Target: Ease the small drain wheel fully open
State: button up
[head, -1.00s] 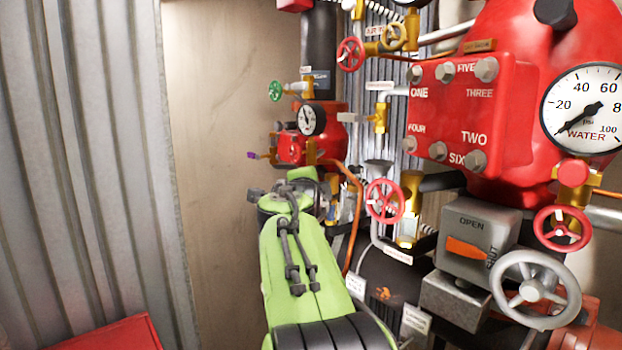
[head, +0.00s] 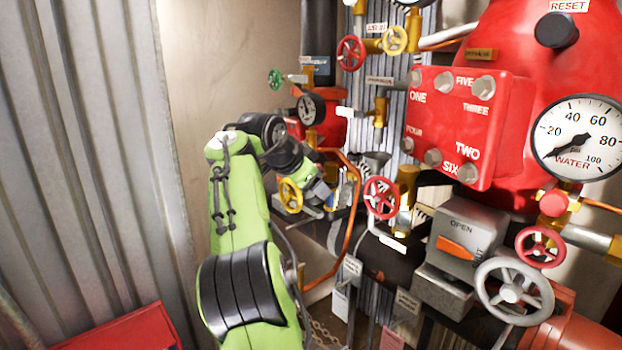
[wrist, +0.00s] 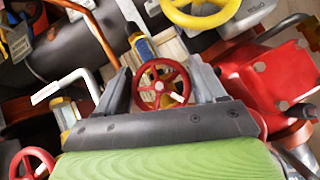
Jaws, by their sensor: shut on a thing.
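In the wrist view a small red spoked wheel (wrist: 161,86) sits between the two grey fingers of my gripper (wrist: 160,72). The fingers flank its left and right sides, and my gripper is shut on it. A valve body with brass and blue parts (wrist: 146,48) is just behind the wheel. The wheel's lower edge is close to my palm. In the head view my green arm reaches in toward the pipework, and my fingers and this wheel cannot be clearly made out there.
A yellow wheel (head: 290,195) is close beside my wrist; a yellow wheel also shows in the wrist view (wrist: 202,8). A larger red wheel (head: 381,198) and an orange pipe (head: 348,225) are to the right. Corrugated wall (head: 85,150) stands left.

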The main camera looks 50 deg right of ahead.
jog(key=shift+f+n+g+y, duration=0.1)
jog(key=shift+n+g+y, duration=0.2)
jog(key=shift+n+g, duration=0.5)
jog(key=shift+g, duration=0.4)
jog(key=o, duration=1)
jog(key=shift+c, duration=0.2)
jog(key=shift+s, duration=0.1)
